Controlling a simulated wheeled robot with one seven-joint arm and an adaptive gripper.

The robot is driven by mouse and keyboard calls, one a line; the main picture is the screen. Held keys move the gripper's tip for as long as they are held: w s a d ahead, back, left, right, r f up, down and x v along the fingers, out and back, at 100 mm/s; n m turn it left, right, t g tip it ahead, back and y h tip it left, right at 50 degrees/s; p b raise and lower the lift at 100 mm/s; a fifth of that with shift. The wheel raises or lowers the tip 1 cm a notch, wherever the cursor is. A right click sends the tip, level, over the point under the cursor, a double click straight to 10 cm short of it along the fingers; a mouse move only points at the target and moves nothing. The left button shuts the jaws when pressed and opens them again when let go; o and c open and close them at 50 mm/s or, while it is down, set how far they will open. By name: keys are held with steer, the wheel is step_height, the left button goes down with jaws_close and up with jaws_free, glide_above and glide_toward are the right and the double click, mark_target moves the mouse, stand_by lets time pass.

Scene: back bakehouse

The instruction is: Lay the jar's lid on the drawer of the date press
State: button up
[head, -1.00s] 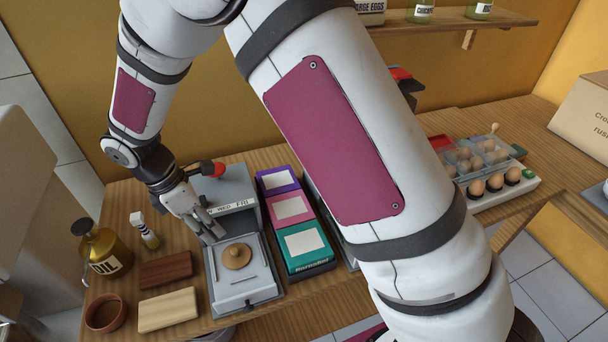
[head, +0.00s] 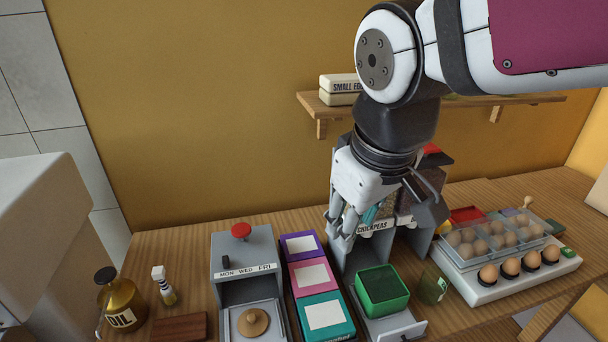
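The round wooden lid with a small knob (head: 252,322) lies flat, knob up, on the pulled-out drawer (head: 278,318) of the grey date press (head: 243,252). The press carries a MON WED FRI strip and a red button. The lid is apart from my gripper. My gripper (head: 387,228) is up and to the right, in front of the chickpea dispenser. Its fingers look spread, with no lid between them. The front end of the drawer is cut off by the picture's lower edge. I cannot make out the lid's jar.
Purple, pink and teal boxes (head: 325,314) stand right of the press. A green container (head: 382,288) sits on the dispenser's drawer. Egg trays (head: 500,283) are at the right. A shelf (head: 465,107) hangs behind.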

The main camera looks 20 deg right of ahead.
steer(key=s+m, duration=0.1)
steer(key=s, duration=0.1)
steer(key=s+d+m+t, duration=0.1)
steer(key=s+d+m, duration=0.1)
steer(key=s+m, duration=0.1)
steer(key=shift+s+r+t+y, duration=0.3)
steer(key=shift+r, duration=0.1)
